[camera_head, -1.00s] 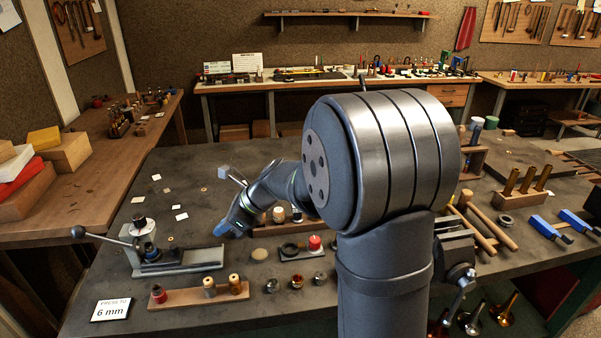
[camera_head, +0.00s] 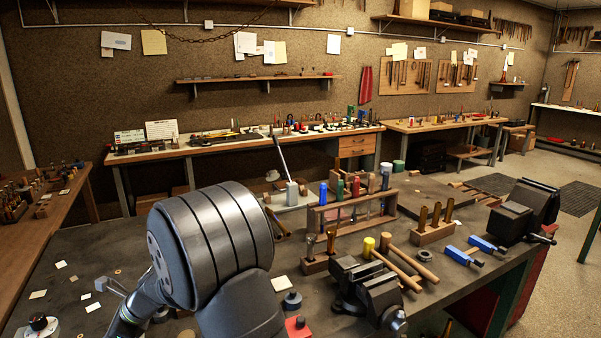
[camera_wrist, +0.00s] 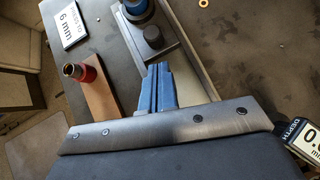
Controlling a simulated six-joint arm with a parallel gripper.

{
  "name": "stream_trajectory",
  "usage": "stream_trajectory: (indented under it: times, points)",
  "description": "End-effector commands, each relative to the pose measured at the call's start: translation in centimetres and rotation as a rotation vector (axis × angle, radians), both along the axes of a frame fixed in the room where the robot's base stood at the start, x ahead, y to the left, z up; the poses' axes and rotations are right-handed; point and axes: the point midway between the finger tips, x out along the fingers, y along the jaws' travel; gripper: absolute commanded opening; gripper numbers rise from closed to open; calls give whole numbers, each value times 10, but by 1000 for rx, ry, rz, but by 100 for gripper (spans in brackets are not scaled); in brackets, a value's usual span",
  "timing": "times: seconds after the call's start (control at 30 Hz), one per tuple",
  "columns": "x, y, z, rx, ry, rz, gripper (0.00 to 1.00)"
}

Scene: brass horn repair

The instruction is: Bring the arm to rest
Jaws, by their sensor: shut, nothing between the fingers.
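My gripper (camera_wrist: 158,88) shows in the wrist view with its two blue fingers together and nothing between them. It is over the bench beside the dark press (camera_wrist: 152,38); I cannot tell its exact height.
A wooden strip (camera_wrist: 100,98) with a red-ringed cup (camera_wrist: 80,72) lies left of the fingers. A "6 mm" card (camera_wrist: 68,22) is beyond it. In the head view, a vise (camera_head: 370,290), mallets (camera_head: 400,262) and a tool rack (camera_head: 352,212) stand right of my arm.

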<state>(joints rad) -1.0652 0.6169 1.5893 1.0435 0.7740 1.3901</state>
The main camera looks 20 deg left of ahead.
Motion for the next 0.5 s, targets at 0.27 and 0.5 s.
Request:
stream_trajectory:
  times: [0.27, 0.5]
  points:
    - [-10, 16, -1, -1, 2, 2, 0]
    - [-10, 16, -1, -1, 1, 1, 0]
